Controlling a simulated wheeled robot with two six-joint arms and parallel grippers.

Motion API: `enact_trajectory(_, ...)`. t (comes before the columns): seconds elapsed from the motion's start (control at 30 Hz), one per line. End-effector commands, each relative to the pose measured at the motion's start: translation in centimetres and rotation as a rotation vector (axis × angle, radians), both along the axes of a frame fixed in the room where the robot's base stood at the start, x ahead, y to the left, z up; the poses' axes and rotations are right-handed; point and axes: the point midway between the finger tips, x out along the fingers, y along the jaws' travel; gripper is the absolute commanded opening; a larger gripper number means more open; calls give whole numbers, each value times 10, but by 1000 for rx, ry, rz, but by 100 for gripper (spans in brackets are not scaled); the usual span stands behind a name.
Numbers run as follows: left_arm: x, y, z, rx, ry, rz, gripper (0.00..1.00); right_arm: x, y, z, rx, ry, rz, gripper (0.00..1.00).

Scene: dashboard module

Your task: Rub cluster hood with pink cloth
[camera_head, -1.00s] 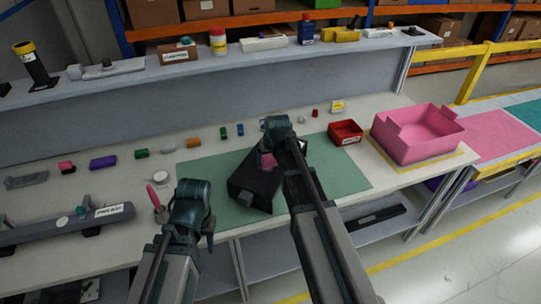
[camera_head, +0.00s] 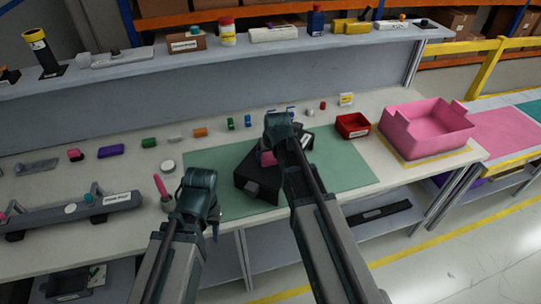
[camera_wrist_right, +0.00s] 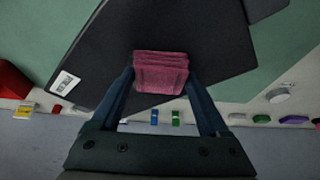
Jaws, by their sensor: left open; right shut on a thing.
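The black dashboard module (camera_head: 245,184), which includes the cluster hood, sits at an angle on the green mat (camera_head: 340,165). My right gripper (camera_head: 278,135) is over the module and shut on the folded pink cloth (camera_wrist_right: 160,72). In the right wrist view the cloth lies between the two fingers, in front of the module's dark surface (camera_wrist_right: 210,45). Whether the cloth touches that surface I cannot tell. In the head view only a bit of the cloth (camera_head: 267,158) shows beside the right gripper. My left gripper (camera_head: 203,200) is open and empty near the mat's left edge; its fingertips are partly hidden.
A red bin (camera_head: 352,126) and a large pink tote (camera_head: 425,130) stand on the right of the bench. Several small coloured parts line the back. A dark rail (camera_head: 75,212) lies at the left, with a pink-handled tool (camera_head: 161,188) near my left gripper. The mat's right part is clear.

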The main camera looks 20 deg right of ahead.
Motion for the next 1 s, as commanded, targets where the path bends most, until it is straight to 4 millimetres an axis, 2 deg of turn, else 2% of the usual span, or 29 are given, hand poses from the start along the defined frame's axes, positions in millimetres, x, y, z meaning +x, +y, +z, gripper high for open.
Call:
enact_trajectory(0.17, 0, 0, 0, 0, 0, 0, 45, 4, -4, 0, -1, -1, -1, 34)
enact_trajectory(0.53, 0, 0, -1, 0, 0, 0, 45, 26, -24, 0, -1, -1, -1, 34)
enact_trajectory(0.83, 0, 0, -1, 0, 0, 0, 45, 29, -28, -1, -1, -1, -1, 34)
enact_trajectory(1.0, 0, 0, -1, 0, 0, 0, 45, 37, -34, -1, -1, -1, -1, 34)
